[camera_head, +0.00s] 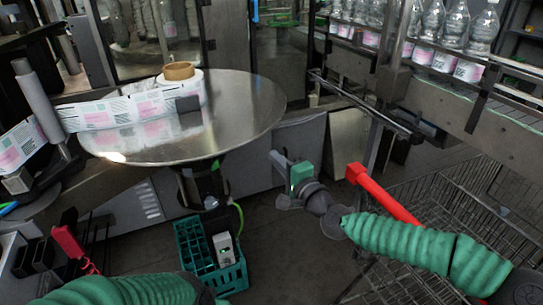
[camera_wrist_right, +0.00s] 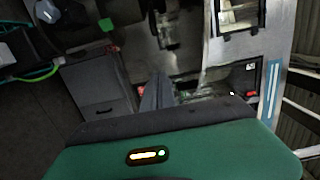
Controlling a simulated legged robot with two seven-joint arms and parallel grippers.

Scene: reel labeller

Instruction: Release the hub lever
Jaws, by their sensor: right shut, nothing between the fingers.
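A round metal disc (camera_head: 240,110) stands at the left of the head view. A label roll (camera_head: 194,88) with a brown core (camera_head: 178,70) sits on it, and its printed label strip (camera_head: 110,112) runs off to the left. A small dark block (camera_head: 188,104) shows in front of the roll. I cannot make out the hub lever for certain. My right gripper (camera_head: 279,158) is shut and empty, right of the disc and apart from it. Its grey fingers also show in the right wrist view (camera_wrist_right: 157,92). My left sleeve enters at the bottom left, but its gripper is out of view.
A green crate (camera_head: 205,275) stands on the floor below the disc. A wire cart (camera_head: 440,205) with a red bar (camera_head: 385,196) is at the right, close to my right arm. Bottles (camera_head: 432,22) line a conveyor (camera_head: 470,112) at upper right.

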